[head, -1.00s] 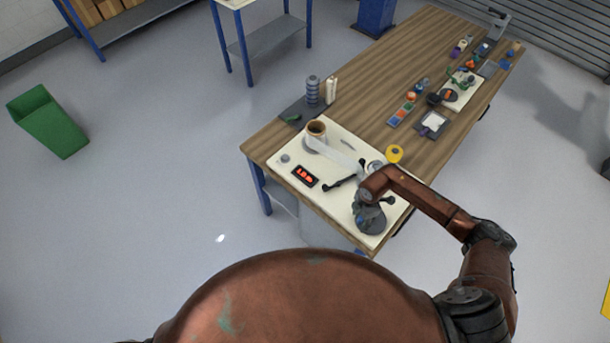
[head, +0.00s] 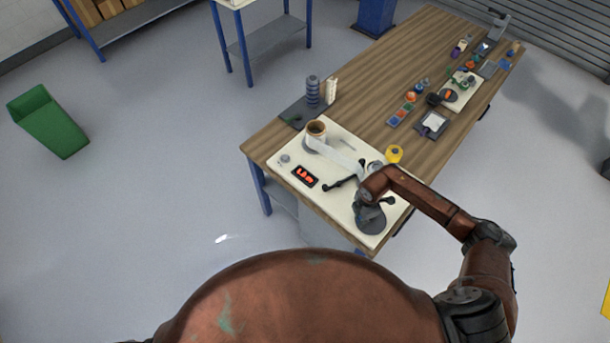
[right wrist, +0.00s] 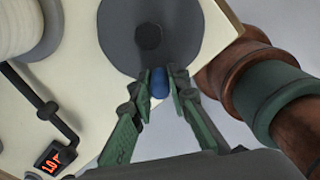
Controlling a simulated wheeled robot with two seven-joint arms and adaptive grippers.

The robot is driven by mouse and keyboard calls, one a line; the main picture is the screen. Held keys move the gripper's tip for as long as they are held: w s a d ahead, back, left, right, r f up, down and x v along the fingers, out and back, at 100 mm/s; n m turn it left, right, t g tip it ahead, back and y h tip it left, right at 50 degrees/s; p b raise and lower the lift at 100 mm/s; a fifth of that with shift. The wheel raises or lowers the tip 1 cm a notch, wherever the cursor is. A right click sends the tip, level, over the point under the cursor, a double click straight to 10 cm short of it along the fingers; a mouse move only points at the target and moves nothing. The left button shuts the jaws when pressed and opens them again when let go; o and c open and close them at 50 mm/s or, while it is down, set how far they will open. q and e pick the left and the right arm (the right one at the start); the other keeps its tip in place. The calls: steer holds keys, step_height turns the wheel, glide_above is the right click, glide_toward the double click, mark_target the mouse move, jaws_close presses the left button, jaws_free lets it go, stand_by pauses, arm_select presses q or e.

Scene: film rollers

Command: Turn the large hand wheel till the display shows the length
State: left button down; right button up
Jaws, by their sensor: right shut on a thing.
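The large hand wheel (head: 372,220) is a dark grey disc on the cream panel (head: 342,209) at the near end of the table. In the right wrist view the wheel (right wrist: 128,22) has a dark hub and a blue handle (right wrist: 160,89) near its rim. My right gripper (right wrist: 160,80) is shut on the blue handle, one finger at each side. In the head view my arm partly covers the wheel. The display (head: 305,176) is a black box with red digits, too small to read surely. It shows tilted in the right wrist view (right wrist: 54,158). My left gripper is out of view.
A roll (head: 316,130) stands on the panel, with a pale film strip (head: 336,155) running towards the wheel side. A black lever (head: 342,183) lies between display and wheel. A yellow spool (head: 394,154) stands beside the panel. Small items crowd the table's far end.

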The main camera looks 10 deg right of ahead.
mark_target(367, 230)
steer(key=shift+s+d+p, duration=0.3)
steer(key=shift+s+p, duration=0.25)
steer(key=shift+s, duration=0.15)
steer(key=shift+s+d, duration=0.15)
steer(key=shift+s, duration=0.25)
steer(key=shift+s+d+p, duration=0.45)
steer(key=shift+s+d, duration=0.25)
steer(key=shift+d, duration=0.15)
steer(key=o, duration=0.7)
steer(key=shift+w+a, duration=0.1)
steer(key=shift+w, duration=0.05)
steer(key=shift+c, duration=0.2)
steer(key=o, duration=1)
